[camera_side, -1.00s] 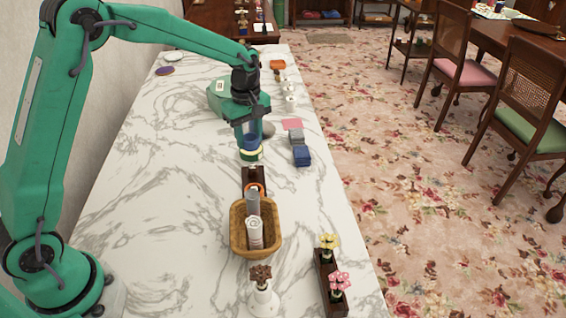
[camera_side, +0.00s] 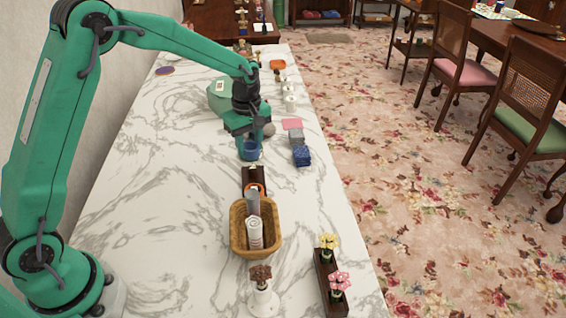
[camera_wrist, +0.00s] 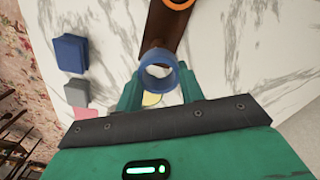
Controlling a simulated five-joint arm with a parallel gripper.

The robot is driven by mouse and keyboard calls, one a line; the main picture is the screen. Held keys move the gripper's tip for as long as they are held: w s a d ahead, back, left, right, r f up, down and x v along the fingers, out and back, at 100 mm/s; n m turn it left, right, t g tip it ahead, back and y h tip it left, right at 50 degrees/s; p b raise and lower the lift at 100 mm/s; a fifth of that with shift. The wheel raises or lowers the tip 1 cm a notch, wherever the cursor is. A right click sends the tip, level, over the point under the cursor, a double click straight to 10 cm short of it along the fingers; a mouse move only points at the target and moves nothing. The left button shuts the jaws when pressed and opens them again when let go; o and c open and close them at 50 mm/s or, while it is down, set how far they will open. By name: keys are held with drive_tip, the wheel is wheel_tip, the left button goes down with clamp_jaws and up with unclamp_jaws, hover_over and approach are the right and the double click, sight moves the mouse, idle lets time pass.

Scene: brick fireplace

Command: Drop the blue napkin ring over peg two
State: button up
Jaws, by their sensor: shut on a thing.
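The blue napkin ring (camera_wrist: 158,83) is between the two fingers of my gripper (camera_wrist: 157,92) in the wrist view, with its round opening showing. In the side view my gripper (camera_side: 249,138) is low over the marble counter and shut on the blue ring (camera_side: 250,152). The board (camera_wrist: 166,32) also shows in the wrist view, beyond the blue ring. A pale yellow round thing (camera_wrist: 151,99) shows below the ring. I cannot make out peg two.
A wicker basket (camera_side: 236,228) with upright rolls stands nearer the camera. A blue block (camera_side: 301,156), a grey block (camera_side: 296,137) and a pink pad (camera_side: 292,123) lie to the right. The counter's left side is largely clear.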

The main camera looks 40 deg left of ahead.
sight(252, 166)
drive_tip(key=shift+f, duration=1.5)
drive_tip(key=shift+f, duration=2)
idle(0.9)
drive_tip(key=o, duration=1)
drive_tip(key=shift+r, duration=0.15)
wheel_tip(252, 166, up, 7)
drive_tip(key=shift+f, duration=0.1)
drive_tip(key=shift+r, duration=0.35)
drive_tip(key=shift+r, duration=0.1)
